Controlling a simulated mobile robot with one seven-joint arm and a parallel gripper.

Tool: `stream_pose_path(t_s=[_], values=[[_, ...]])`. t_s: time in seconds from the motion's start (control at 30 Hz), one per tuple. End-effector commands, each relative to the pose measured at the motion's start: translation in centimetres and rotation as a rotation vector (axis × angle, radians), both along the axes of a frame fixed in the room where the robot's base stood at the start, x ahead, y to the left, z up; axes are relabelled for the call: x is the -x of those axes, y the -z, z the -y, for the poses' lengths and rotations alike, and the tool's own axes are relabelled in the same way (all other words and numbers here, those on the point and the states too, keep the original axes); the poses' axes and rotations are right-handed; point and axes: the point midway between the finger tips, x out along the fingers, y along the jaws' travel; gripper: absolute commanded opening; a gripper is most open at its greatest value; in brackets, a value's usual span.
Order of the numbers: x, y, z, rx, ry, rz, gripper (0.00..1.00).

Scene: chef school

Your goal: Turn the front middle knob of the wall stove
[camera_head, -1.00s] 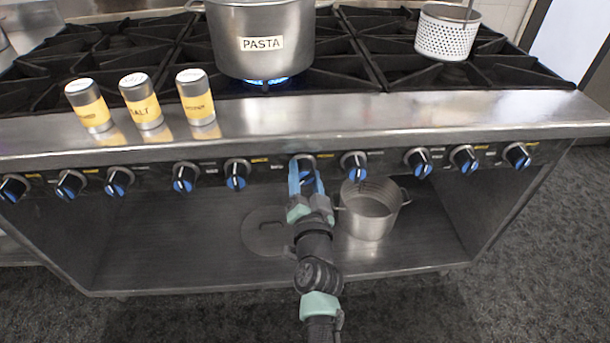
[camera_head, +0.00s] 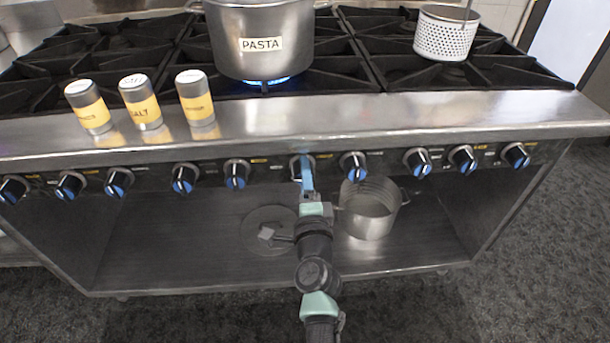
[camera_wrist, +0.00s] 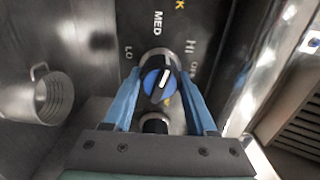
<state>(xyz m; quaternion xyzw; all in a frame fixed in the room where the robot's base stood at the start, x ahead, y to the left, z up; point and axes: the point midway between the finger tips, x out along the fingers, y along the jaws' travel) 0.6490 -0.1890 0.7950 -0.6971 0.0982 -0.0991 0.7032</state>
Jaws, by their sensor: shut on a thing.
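The wall stove (camera_head: 450,112) has a row of black and blue knobs along its front panel. My gripper (camera_head: 307,178) is at the middle knob (camera_head: 297,164), below the pasta pot, and partly hides it. In the wrist view, the two blue fingers of my gripper (camera_wrist: 160,84) are shut on the sides of this knob (camera_wrist: 152,80). The knob has a blue face with a white pointer line that tilts to the upper right. LO, MED, HI and another label are printed around it.
A pasta pot (camera_head: 285,35) stands over a blue flame. Three shakers (camera_head: 141,105) stand on the front ledge. A perforated steel basket (camera_head: 446,36) is on the right burner. A pot (camera_head: 366,222) and a round lid (camera_head: 262,222) lie on the lower shelf. Other knobs are close on both sides.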

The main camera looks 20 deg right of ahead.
Motion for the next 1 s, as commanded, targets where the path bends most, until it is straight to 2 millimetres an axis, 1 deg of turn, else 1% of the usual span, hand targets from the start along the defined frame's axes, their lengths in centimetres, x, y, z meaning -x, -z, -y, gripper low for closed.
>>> stream_pose_path(t_s=[0.2, 0.5, 0.7, 1.0], values=[[0.01, 0.08, -0.04, -0.196, -0.001, 0.054, 0.02], [0.02, 0.15, -0.01, -0.418, 0.000, 0.118, 0.02], [0.01, 0.20, -0.05, -0.515, 0.000, 0.146, 0.02], [0.01, 0.23, -0.07, -0.577, 0.000, 0.164, 0.02]])
